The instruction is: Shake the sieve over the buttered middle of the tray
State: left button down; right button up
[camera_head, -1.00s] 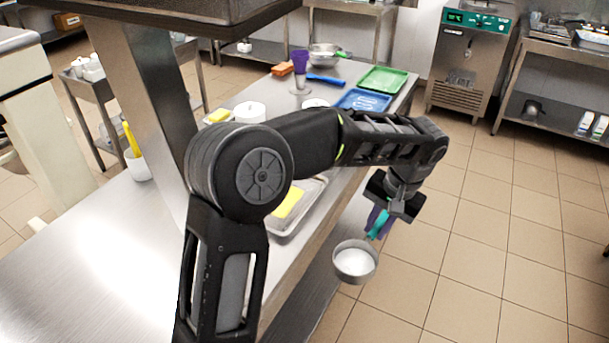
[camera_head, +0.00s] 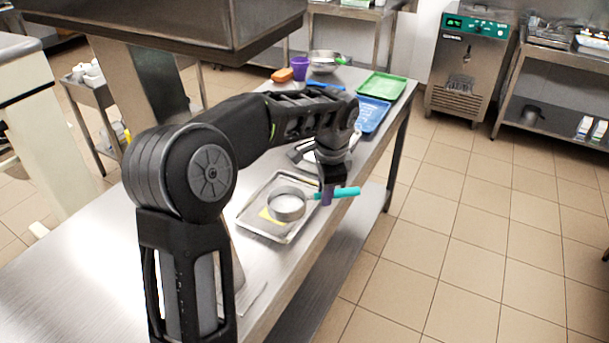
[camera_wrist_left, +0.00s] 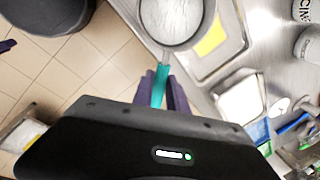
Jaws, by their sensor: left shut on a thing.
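My left gripper (camera_head: 327,195) is shut on the teal handle (camera_head: 345,192) of the sieve. The sieve's round metal bowl (camera_head: 286,206) holds white powder and hangs over the metal tray (camera_head: 256,229) in the head view. The yellow buttered patch (camera_head: 267,216) shows partly below the bowl; the rest is hidden by it. In the left wrist view the sieve bowl (camera_wrist_left: 171,18) is at the top, with the teal handle between purple fingers (camera_wrist_left: 177,100). The tray (camera_wrist_left: 231,50) and yellow patch (camera_wrist_left: 211,38) lie to its right. My right gripper is not seen.
The tray lies on a long steel table (camera_head: 318,222). Farther back on it are a blue tray (camera_head: 373,113), a green tray (camera_head: 383,85), a purple cup (camera_head: 299,68), an orange block (camera_head: 282,75) and a metal bowl (camera_head: 325,60). Tiled floor (camera_head: 450,220) is open at right.

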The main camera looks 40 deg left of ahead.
pick_arm(q)
jog(key=a+m, duration=0.1)
jog(key=a, duration=0.1)
jog(key=a+r+m, duration=0.1)
jog(key=a+m, duration=0.1)
jog(key=a, duration=0.1)
jog(key=shift+s+a+r+h, duration=0.25)
jog(key=shift+a+r+h, duration=0.05)
jog(key=shift+r, duration=0.05)
jog(key=shift+f, duration=0.15)
notch_tip(320, 180, down, 5)
jog(key=b, duration=0.4)
jog(key=shift+w+d+r, duration=0.1)
jog(key=shift+d+r, duration=0.1)
jog(key=shift+d, duration=0.7)
